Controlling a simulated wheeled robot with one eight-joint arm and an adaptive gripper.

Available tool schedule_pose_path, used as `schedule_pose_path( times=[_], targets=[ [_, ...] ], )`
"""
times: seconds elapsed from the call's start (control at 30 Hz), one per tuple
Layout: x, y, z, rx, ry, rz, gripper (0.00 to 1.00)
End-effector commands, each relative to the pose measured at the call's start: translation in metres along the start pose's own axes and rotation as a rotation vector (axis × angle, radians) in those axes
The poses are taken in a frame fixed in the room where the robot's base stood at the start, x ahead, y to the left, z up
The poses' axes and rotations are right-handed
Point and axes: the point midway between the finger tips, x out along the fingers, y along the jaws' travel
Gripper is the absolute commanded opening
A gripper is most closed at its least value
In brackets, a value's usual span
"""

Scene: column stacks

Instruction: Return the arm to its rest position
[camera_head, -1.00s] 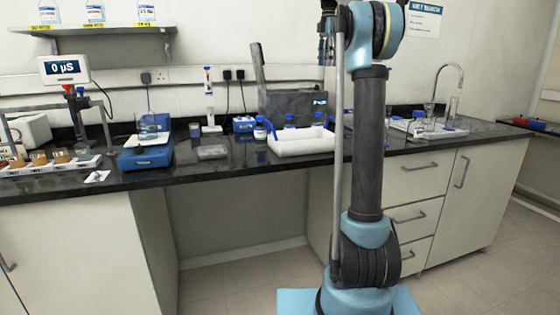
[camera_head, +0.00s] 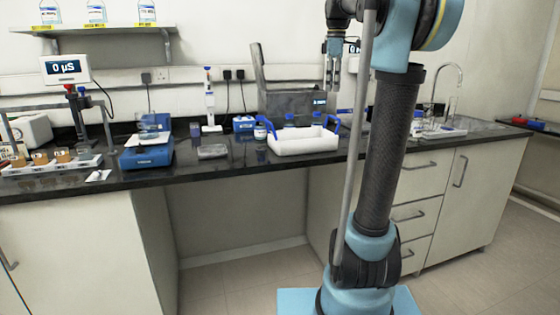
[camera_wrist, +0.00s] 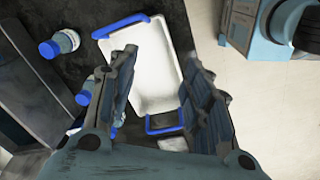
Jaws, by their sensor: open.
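My arm stands in front of the bench at the right of the head view, its upper link leaning a little to the right. My gripper (camera_head: 332,74) hangs pointing down above the bench, near the right end of the dark grey box. In the wrist view my gripper (camera_wrist: 160,100) has its two fingers spread apart with nothing between them. Below it lies the white tray with blue handles (camera_wrist: 150,55), which also shows in the head view (camera_head: 303,146). The tray looks empty in the wrist view, and the fingers are apart from it.
Blue-capped bottles (camera_wrist: 60,44) stand beside the tray. The dark grey box (camera_head: 296,103) with a raised lid stands behind it. A blue scale (camera_head: 146,157) and a rack of brown-topped jars (camera_head: 50,165) are at the left. A sink tap (camera_head: 449,68) is at the right.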

Motion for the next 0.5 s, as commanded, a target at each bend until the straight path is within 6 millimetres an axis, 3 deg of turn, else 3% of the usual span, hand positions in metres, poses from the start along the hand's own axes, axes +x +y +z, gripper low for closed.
schedule_pose_path(
  times=[0.03, 0.27, 0.5],
  targets=[
    [0.011, -0.015, 0.004, 0.047, 0.001, 0.005, 0.46],
    [0.062, -0.075, 0.018, 0.28, 0.012, 0.028, 0.46],
    [0.127, -0.139, 0.035, 0.525, 0.028, 0.049, 0.46]
  ],
)
